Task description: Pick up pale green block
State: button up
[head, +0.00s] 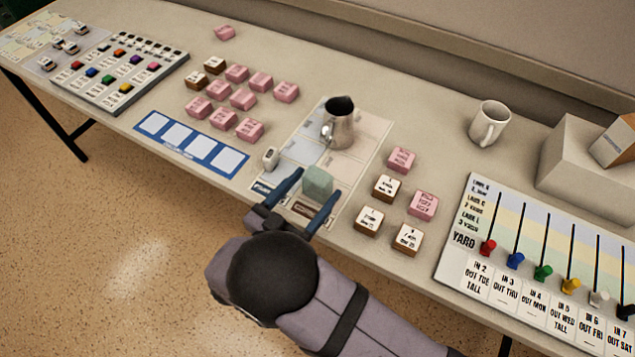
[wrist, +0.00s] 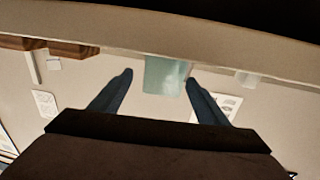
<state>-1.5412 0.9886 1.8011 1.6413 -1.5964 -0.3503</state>
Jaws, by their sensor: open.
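The pale green block (head: 317,183) sits on the printed sheet (head: 365,150) near the front of the table. My gripper (head: 313,186) is open, with a dark blue finger on either side of the block in the head view. In the wrist view the block (wrist: 166,76) shows ahead of and between the fingertips of my gripper (wrist: 159,77). I cannot tell whether either finger touches it.
A metal pitcher (head: 341,128) stands behind the block, and a small white item (head: 270,158) lies to its left. Pink blocks (head: 249,130) and wood-sided blocks (head: 369,221) flank the sheet. A white mug (head: 489,123) stands farther right.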

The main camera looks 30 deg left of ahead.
jog(key=shift+w+d+r+p, duration=0.1)
jog(key=shift+w+p, duration=0.9)
jog(key=shift+w, duration=2.4)
jog(key=c, duration=1.5)
